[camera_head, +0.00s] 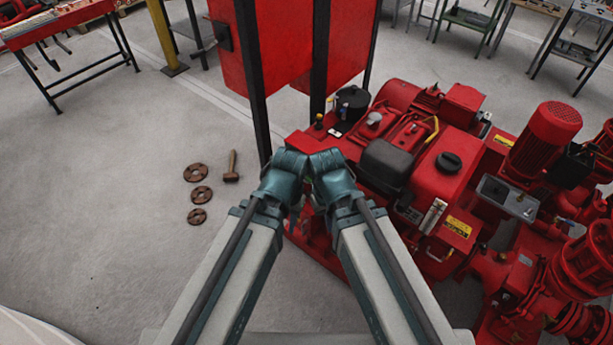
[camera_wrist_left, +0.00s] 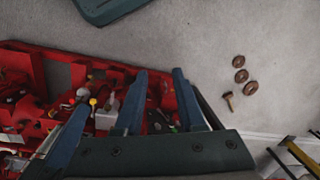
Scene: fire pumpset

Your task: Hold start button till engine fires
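The red engine pumpset (camera_head: 445,180) fills the right of the head view, with a black round cap and a dark grey cover on top. I cannot pick out the start button; the grippers may hide it. My left gripper (camera_head: 285,165) and right gripper (camera_head: 332,163) are close together at the engine's near left corner, by a red box. In the left wrist view, my left gripper's dark blue fingers (camera_wrist_left: 158,100) stand apart with a gap, with red engine parts beyond. A small yellow knob (camera_head: 319,118) also shows in the wrist view (camera_wrist_left: 93,101). The right gripper's fingertips are hidden.
A tall red panel on black posts (camera_head: 262,100) stands just beyond the grippers. Rusty flanges (camera_head: 201,195) and a mallet (camera_head: 231,168) lie on the floor to the left. Workbenches stand at the back. The left floor is mostly clear.

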